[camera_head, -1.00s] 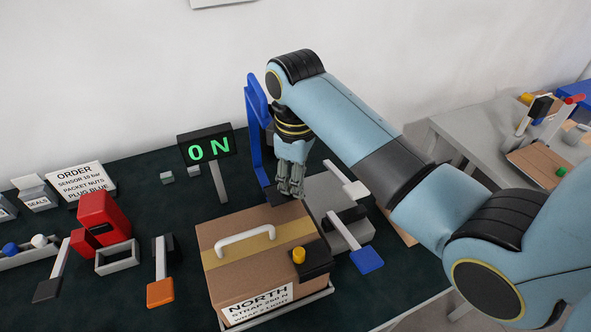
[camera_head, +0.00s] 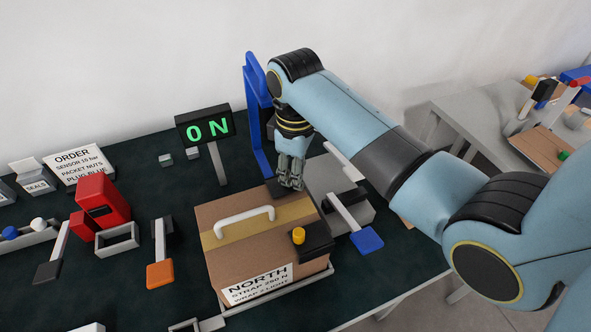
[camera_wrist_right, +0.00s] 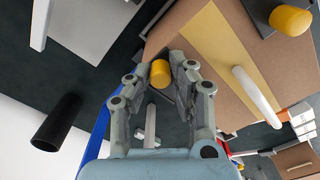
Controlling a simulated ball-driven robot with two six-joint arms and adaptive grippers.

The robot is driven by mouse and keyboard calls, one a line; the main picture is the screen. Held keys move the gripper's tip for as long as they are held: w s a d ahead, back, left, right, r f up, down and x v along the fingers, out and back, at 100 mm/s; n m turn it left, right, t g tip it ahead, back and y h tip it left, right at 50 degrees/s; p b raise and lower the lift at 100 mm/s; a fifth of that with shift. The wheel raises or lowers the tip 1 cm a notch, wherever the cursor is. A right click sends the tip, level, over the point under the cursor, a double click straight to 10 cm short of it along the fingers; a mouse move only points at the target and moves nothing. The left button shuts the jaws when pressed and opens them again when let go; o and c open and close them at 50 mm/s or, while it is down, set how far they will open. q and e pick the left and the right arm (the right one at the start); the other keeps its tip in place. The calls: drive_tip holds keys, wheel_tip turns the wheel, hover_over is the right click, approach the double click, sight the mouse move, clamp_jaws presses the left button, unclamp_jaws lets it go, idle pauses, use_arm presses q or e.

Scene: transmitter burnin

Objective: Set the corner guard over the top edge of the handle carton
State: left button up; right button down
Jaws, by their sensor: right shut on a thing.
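The handle carton (camera_head: 225,255) is a brown box with a tan tape strip, a white handle (camera_head: 243,221) and a NORTH label. A black corner guard with a yellow knob (camera_head: 299,236) sits on its right top edge, near the front. My right gripper (camera_head: 291,184) is at the carton's back right corner, shut on the yellow knob (camera_wrist_right: 160,73) of another corner guard. The guard's dark body is mostly hidden by the fingers; whether it touches the carton is unclear. The carton also shows in the wrist view (camera_wrist_right: 200,45). My left gripper is not in view.
A blue upright (camera_head: 257,115) stands just behind my right gripper, and a grey block (camera_head: 330,178) lies right of the carton. A blue-ended lever (camera_head: 366,240) is beside it. An ON sign (camera_head: 204,127), red device (camera_head: 100,205) and orange-ended lever (camera_head: 160,273) stand left.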

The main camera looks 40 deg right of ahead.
drive_tip(key=shift+f, duration=0.1)
drive_tip(key=c, duration=1.1)
unclamp_jaws()
wheel_tip(320, 180, up, 12)
drive_tip(key=shift+f, duration=0.1)
